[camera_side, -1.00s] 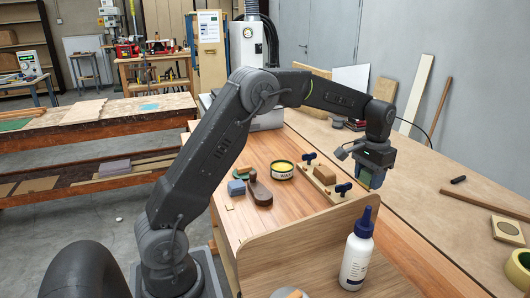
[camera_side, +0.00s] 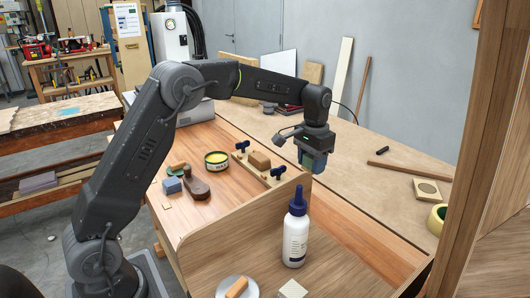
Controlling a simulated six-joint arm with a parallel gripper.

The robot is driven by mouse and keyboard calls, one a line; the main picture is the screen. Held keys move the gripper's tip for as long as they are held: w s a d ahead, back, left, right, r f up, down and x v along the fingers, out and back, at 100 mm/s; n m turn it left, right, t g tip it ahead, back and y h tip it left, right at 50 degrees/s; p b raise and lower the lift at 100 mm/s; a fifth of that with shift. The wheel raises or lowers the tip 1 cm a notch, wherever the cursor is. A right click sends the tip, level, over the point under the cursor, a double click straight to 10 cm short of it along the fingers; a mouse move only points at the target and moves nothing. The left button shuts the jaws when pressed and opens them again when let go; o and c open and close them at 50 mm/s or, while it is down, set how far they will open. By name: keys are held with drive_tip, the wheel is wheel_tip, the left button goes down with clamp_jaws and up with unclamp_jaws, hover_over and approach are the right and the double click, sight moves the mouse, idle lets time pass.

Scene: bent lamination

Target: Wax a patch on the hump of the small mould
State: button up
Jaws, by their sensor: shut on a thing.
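The small mould appears to be the wooden board (camera_side: 248,167) with a brown rounded block (camera_side: 259,160) on it, between two dark blue clamp knobs. A yellow-topped wax tin (camera_side: 216,161) stands to its left. My gripper (camera_side: 312,158) is to the right of the mould in the picture, apart from it and pointing down. It is shut on a small blue-and-green block (camera_side: 315,163), perhaps an applicator pad. The jaws hide much of it. I cannot tell its height above the bench.
A white glue bottle (camera_side: 296,235) stands in front, by a raised curved panel (camera_side: 235,220). A dark-handled tool (camera_side: 196,187) and a blue block (camera_side: 172,186) lie left of the mould. A tape roll (camera_side: 437,220) is at right. A wooden upright (camera_side: 485,130) fills the right edge.

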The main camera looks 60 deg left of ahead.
drive_tip(key=w+a, duration=0.1)
drive_tip(key=a, duration=1.1)
approach(254, 158)
drive_tip(key=shift+s+f, duration=0.15)
drive_tip(key=shift+f, duration=0.9)
drive_tip(key=shift+s+f, duration=0.2)
drive_tip(key=shift+f, duration=0.85)
drive_tip(key=shift+s+f, duration=0.15)
drive_tip(key=shift+f, duration=0.9)
drive_tip(key=shift+w+f, duration=0.55)
drive_tip(key=shift+f, duration=0.1)
drive_tip(key=shift+w, duration=2.5)
drive_tip(key=shift+r, duration=0.15)
drive_tip(key=shift+s, duration=2.95)
drive_tip(key=shift+s+a, duration=0.1)
drive_tip(key=shift+w, duration=3.1)
drive_tip(key=shift+s, duration=3)
drive_tip(key=shift+s+r, duration=0.1)
wheel_tip(254, 158, up, 8)
